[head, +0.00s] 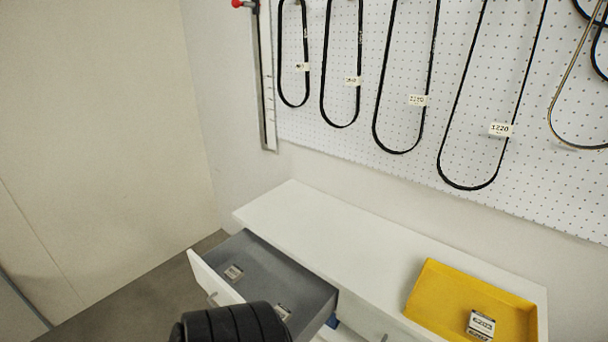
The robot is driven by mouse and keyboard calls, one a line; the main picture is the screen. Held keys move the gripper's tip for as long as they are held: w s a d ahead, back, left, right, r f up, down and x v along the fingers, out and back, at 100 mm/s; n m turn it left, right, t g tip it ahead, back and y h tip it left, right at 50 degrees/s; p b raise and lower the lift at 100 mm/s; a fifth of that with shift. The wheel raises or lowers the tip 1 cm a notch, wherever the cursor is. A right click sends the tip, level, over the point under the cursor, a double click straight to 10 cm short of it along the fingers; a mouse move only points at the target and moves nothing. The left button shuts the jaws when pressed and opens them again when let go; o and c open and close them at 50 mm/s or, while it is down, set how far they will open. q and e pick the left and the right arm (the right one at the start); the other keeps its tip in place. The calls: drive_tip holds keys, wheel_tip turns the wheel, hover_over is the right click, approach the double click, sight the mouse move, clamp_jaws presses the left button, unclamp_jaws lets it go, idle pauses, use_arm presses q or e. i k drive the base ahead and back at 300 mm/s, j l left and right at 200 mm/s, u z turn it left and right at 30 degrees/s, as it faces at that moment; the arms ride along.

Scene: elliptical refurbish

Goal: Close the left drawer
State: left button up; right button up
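The left drawer (301,277) stands pulled out from the left end of the white cabinet (330,233). It has a grey inside, a white front panel (212,281) and a metal handle (212,299) on that front. Two small labelled boxes lie in it, one near the front panel (234,272) and one nearer the bottom of the picture (283,312). A black ribbed part of mine covers the drawer's near corner at the bottom edge; I cannot tell whether it touches the drawer. Neither gripper's fingers show.
A yellow tray (436,284) with small labelled boxes (481,324) sits on the cabinet top at right. Another handle (384,338) shows on the cabinet front. Black belts hang on the white pegboard (400,60). Floor left of the drawer is clear.

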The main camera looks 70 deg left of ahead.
sight(271, 276)
drive_tip(key=u, duration=2.75)
